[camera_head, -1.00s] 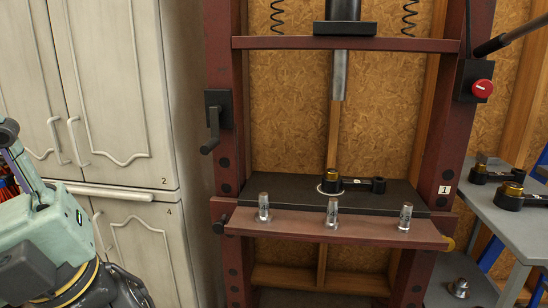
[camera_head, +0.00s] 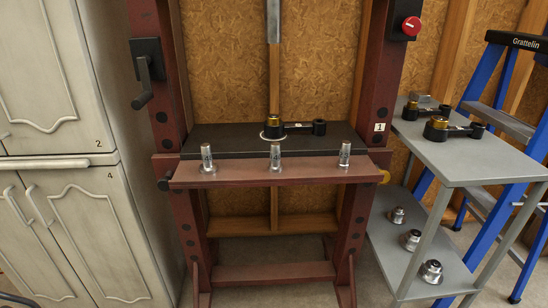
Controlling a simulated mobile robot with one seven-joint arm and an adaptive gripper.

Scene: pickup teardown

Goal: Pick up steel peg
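Three upright steel pegs with wider bases stand in a row on the red-brown front ledge (camera_head: 240,175) of the press: a left peg (camera_head: 207,159), a middle peg (camera_head: 275,158) and a right peg (camera_head: 344,154). They stand well apart from each other. Just behind them, on the black press bed (camera_head: 225,139), lies a black link arm (camera_head: 300,127) with a brass-coloured bushing (camera_head: 273,123), over a pale ring. My gripper is not in view, so nothing shows of its opening or anything in it.
A grey shelf cart (camera_head: 450,163) at the right carries more black link arms (camera_head: 437,130) on top and several steel fittings (camera_head: 431,270) below. A blue ladder (camera_head: 500,95) stands behind it. Pale cabinets (camera_head: 75,205) fill the left. The press uprights flank the ledge.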

